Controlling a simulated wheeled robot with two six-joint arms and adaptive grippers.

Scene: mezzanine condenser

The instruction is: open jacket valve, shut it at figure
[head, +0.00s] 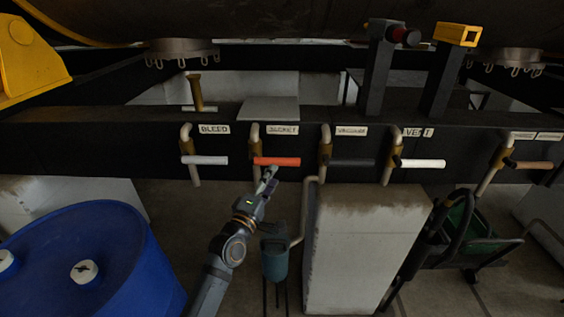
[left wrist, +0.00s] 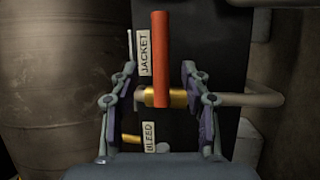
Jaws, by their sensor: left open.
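The jacket valve has a red-orange lever handle (head: 277,161) lying level under the JACKET label (head: 282,129) in the head view. In the left wrist view the red handle (left wrist: 161,58) rises from a brass valve body (left wrist: 165,98) on a grey pipe. My left gripper (head: 268,178) is just below the handle in the head view. In the left wrist view the fingers of my left gripper (left wrist: 160,85) stand apart on either side of the valve, with gaps to the handle. My right gripper is not in view.
A white BLEED lever (head: 206,160) is to the left; a dark lever (head: 352,162) and a white VENT lever (head: 422,163) are to the right. A blue drum (head: 80,262) stands front left. A pale block (head: 360,250) stands right of my arm.

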